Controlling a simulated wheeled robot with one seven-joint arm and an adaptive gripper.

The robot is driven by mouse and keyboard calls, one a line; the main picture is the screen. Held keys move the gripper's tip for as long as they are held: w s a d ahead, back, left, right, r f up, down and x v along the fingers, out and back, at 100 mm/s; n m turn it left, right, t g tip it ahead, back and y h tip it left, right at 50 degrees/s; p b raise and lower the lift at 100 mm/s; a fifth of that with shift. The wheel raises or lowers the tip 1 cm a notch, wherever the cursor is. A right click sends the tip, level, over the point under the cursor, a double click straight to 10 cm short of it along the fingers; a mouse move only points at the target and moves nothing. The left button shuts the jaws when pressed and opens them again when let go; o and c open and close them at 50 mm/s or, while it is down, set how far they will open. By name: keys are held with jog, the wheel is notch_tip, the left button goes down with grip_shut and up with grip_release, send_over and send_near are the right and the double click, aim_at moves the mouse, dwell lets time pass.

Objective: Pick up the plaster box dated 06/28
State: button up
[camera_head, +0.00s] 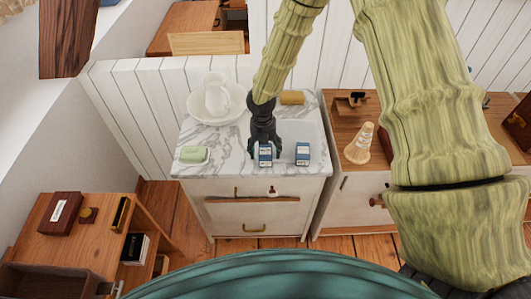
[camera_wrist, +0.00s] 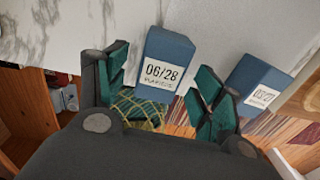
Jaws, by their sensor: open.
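The plaster box dated 06/28 (camera_wrist: 172,48) is blue with a white label, and its date reads clearly in the wrist view. In the head view the left blue box (camera_head: 265,154) stands near the front edge of the marble top, directly below my gripper (camera_head: 264,138). In the wrist view my gripper (camera_wrist: 162,68) is open, with its green-padded fingers on either side of the box's lower part. Whether a pad touches it cannot be told. A second similar blue box (camera_wrist: 259,84) lies to the right, its date hard to read; the head view shows it too (camera_head: 302,153).
The marble-topped cabinet (camera_head: 230,143) also holds a white pitcher (camera_head: 217,96) in a basin, a green soap (camera_head: 193,155) and a yellow item (camera_head: 291,97). A wooden dresser (camera_head: 337,140) with a cream fluted object (camera_head: 359,144) stands at right. Marble between soap and boxes is clear.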

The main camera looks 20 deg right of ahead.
jog(key=shift+f, duration=1.1)
jog(key=c, duration=1.1)
jog(key=shift+r, duration=0.1)
